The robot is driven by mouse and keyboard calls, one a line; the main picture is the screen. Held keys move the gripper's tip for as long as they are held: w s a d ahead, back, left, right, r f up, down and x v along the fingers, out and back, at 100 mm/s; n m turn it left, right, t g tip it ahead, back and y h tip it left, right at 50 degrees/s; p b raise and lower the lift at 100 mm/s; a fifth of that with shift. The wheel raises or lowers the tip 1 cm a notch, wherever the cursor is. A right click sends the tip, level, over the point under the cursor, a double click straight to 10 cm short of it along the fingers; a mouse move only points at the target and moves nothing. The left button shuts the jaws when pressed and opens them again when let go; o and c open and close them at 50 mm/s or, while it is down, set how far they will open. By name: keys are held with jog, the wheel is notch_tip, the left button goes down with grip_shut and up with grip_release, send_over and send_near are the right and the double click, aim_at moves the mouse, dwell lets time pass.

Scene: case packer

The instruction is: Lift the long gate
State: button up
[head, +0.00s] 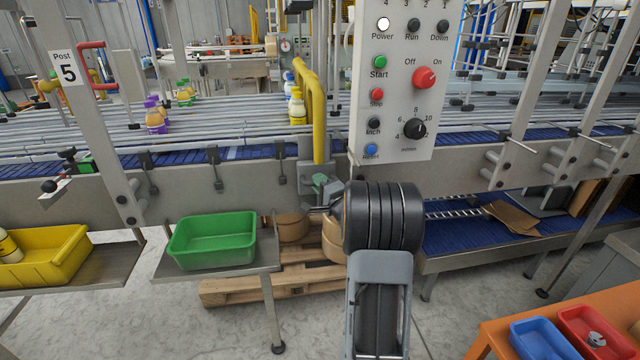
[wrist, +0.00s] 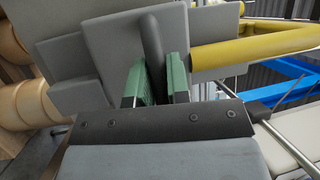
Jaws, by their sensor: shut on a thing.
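The long gate (head: 318,120) is a yellow bent tube standing at the conveyor's front edge, left of the control panel. In the wrist view its yellow tube (wrist: 255,47) runs off to the right from grey plates. My gripper (head: 320,183) is at the grey bracket low on the gate, partly hidden by my own wrist. In the wrist view the green finger pads of my gripper (wrist: 160,82) are on either side of a dark round bar (wrist: 153,45), shut on it. The bar seems to be the gate's handle; how it joins the tube is hidden.
The control panel (head: 397,140) hangs just right of the gate. A green tray (head: 213,240) and a yellow tray (head: 45,262) are at lower left. Cardboard-coloured rolls (head: 292,227) and a wooden pallet (head: 240,290) lie below. Bottles stand on the conveyor.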

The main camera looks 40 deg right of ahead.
aim_at(320, 168)
grip_shut()
notch_tip(320, 168, up, 5)
jog(key=p, duration=0.3)
jog(key=shift+r, duration=0.15)
jog(key=o, duration=0.6)
grip_release()
jog(key=shift+f, duration=0.2)
jog(key=shift+o, duration=0.2)
jog(key=s+f+b, duration=0.2)
jog(key=s+b, duration=0.1)
jog(key=s, duration=1)
jog(key=shift+s+a+f, duration=0.25)
jog(key=shift+s+a, duration=0.05)
jog(key=shift+a, duration=0.05)
